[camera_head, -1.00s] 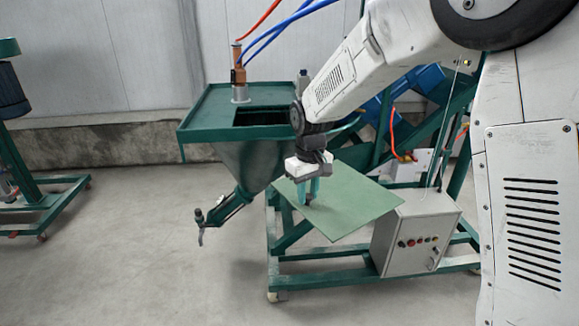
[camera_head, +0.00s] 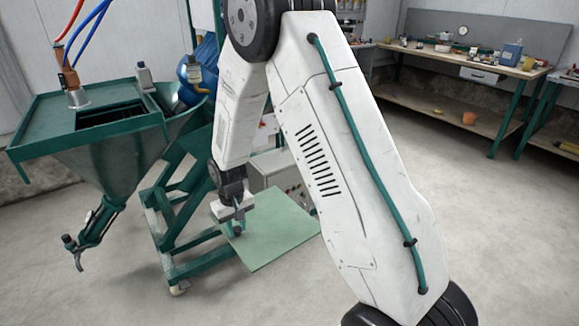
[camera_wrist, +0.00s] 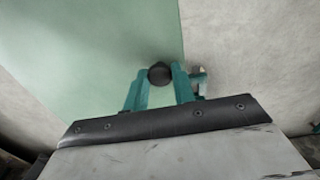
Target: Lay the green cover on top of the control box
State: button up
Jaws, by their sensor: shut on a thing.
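The green cover (camera_head: 270,236) is a flat, pale green sheet held out in front of the machine's frame. My gripper (camera_head: 236,229) is shut on the cover's dark knob, near the sheet's left side in the head view. In the wrist view the gripper's teal fingers (camera_wrist: 160,88) close around the round dark knob (camera_wrist: 160,74), and the cover (camera_wrist: 90,60) fills the upper left. The control box (camera_head: 277,172) is a light grey box behind the cover, partly hidden by my arm and the sheet. The cover appears apart from its top.
A green hopper (camera_head: 115,150) on a green frame (camera_head: 185,235) stands at the left, with a nozzle arm (camera_head: 92,230) low in front. A workbench (camera_head: 470,65) with tools stands at the back right. The floor (camera_head: 480,240) at right is clear.

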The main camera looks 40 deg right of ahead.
aim_at(283, 160)
jog(key=z, duration=0.95)
jog(key=i, duration=1.15)
jog(key=z, duration=0.3)
